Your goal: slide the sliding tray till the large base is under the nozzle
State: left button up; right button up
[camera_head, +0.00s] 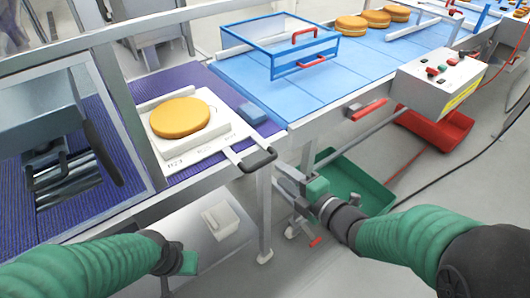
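The white sliding tray (219,143) lies on the purple belt, just right of the metal-framed machine opening. A large round golden base (180,117) sits on the tray. The tray's black handle (258,159) sticks out at its front right. The nozzle is hard to make out; metal parts (62,172) show inside the machine at left. My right gripper (284,183) is just right of and below the handle, apart from it, with its fingers spread and empty. My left gripper (181,275) is low at the bottom left, and its fingers are unclear.
A blue-framed clear guard (292,52) with red handles stands over the blue belt (365,62). Several golden rounds (376,18) lie at the back. A control box (440,77) is at right. A green bin (358,181) and red bin (435,130) stand below.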

aim_at(262, 165)
jog(key=x, duration=0.9)
jog(key=shift+s+a+f, duration=0.1)
jog(key=shift+a+f, duration=0.15)
jog(key=shift+a, duration=0.25)
jog(key=shift+d, duration=0.35)
jog(key=shift+c, duration=0.7)
grip_shut()
jog(key=shift+a, duration=0.2)
jog(key=shift+s+f, duration=0.1)
jog(key=shift+f, duration=0.05)
